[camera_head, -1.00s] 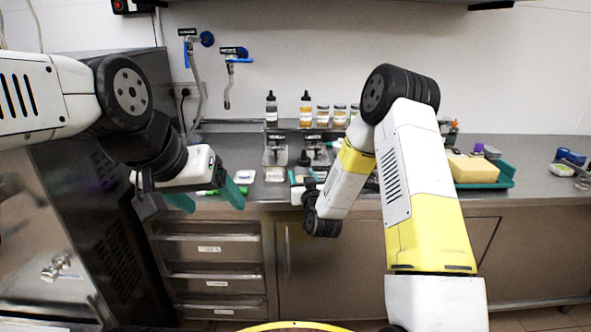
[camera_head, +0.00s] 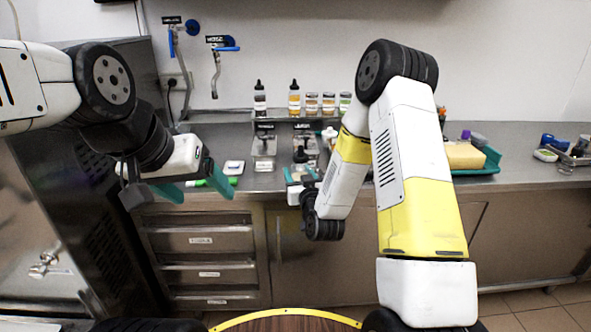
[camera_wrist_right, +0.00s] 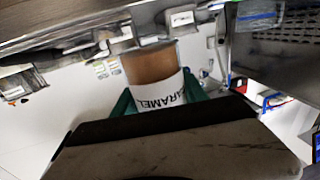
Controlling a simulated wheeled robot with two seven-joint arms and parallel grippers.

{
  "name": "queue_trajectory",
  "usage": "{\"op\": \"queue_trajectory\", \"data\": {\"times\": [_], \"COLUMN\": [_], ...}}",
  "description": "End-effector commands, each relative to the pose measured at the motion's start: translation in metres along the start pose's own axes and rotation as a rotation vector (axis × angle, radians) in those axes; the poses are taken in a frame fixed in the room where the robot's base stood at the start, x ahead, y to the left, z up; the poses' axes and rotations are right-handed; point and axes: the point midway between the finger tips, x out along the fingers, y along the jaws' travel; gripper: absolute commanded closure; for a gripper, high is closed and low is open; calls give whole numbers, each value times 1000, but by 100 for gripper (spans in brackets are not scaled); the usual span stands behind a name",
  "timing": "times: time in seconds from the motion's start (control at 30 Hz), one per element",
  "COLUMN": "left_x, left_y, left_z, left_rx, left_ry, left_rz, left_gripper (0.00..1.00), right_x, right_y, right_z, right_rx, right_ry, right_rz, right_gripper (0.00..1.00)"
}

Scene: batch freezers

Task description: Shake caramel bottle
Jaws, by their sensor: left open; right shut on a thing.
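My right gripper (camera_head: 301,174) is shut on the caramel bottle (camera_wrist_right: 152,75) at the counter's front edge. In the right wrist view the bottle is brown with a white label reading "ARAMEL", between green fingers. In the head view a dark cap (camera_head: 300,156) shows above these fingers; most of the bottle's body is hidden or too small to make out. My left gripper (camera_head: 196,188) is open and empty, its green fingers spread over the counter's front edge at left, well apart from the bottle.
Clear containers (camera_head: 264,147) sit below. Drawers (camera_head: 200,240) are under the counter.

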Motion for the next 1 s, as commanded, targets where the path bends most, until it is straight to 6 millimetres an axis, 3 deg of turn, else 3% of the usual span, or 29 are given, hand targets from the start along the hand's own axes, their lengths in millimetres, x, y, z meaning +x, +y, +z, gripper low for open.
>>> {"op": "queue_trajectory", "data": {"times": [0.5, 0.67, 0.83, 1.0], "left_x": [0, 0, 0, 0], "left_y": [0, 0, 0, 0], "left_z": [0, 0, 0, 0], "left_rx": [0, 0, 0, 0], "left_ry": [0, 0, 0, 0], "left_rz": [0, 0, 0, 0], "left_gripper": [24, 24, 24, 24], "right_x": [0, 0, -1, -13], "right_y": [-1, 0, 8, 40], "right_z": [-69, -80, -68, -18], "right_rx": [-1, 0, 2, 7], "right_ry": [6, 3, -4, -11], "right_rz": [-1, -1, 15, 77], "right_gripper": [91, 91, 91, 91]}}
